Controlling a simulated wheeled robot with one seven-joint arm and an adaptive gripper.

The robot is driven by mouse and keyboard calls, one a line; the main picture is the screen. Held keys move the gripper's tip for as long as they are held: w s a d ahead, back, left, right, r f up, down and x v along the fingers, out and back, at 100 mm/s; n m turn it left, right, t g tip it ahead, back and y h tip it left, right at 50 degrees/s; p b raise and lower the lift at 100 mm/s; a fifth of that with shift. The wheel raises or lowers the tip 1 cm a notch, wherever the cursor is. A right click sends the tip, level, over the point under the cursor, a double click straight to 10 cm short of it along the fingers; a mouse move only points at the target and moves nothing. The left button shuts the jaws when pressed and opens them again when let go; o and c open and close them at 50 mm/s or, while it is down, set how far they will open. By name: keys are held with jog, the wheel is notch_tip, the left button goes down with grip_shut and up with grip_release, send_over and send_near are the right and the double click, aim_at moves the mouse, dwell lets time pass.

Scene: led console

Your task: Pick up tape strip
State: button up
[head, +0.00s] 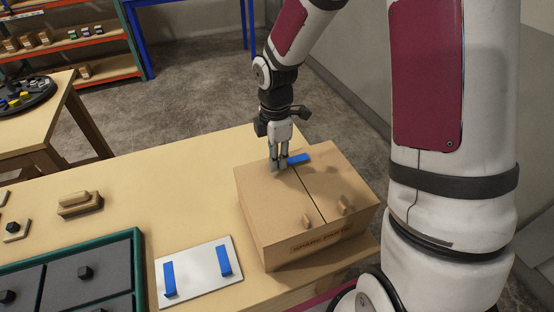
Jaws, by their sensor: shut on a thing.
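A blue tape strip (299,159) lies at the far end of the top of a closed cardboard box (257,213), across the seam. My gripper (279,164) is shut on the left end of this strip, pointing down at the box top. Part of the strip is hidden by the fingers. I cannot tell whether the strip is still touching the box. Two more blue strips, a left one (169,279) and a right one (223,261), lie on a white plate (197,272) to the left of the box.
The box stands at the right end of the wooden table (150,180). A green-framed tray (139,262) with grey panels and a wooden block (79,204) lie to the left. The table left of the box is clear toward the back. Shelves (75,45) stand behind.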

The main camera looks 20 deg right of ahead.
notch_tip(320, 180, up, 2)
jog(key=shift+w+r, duration=0.1)
jog(key=shift+r, duration=0.15)
jog(key=s, duration=0.5)
jog(key=s+r+p, duration=0.1)
jog(key=s, duration=1)
jog(key=shift+d+r+p, duration=0.3)
jog(key=shift+s+r+p, duration=0.15)
jog(key=shift+r+p, duration=0.15)
notch_tip(320, 180, up, 3)
jog(key=p, duration=0.3)
jog(key=shift+r, duration=0.15)
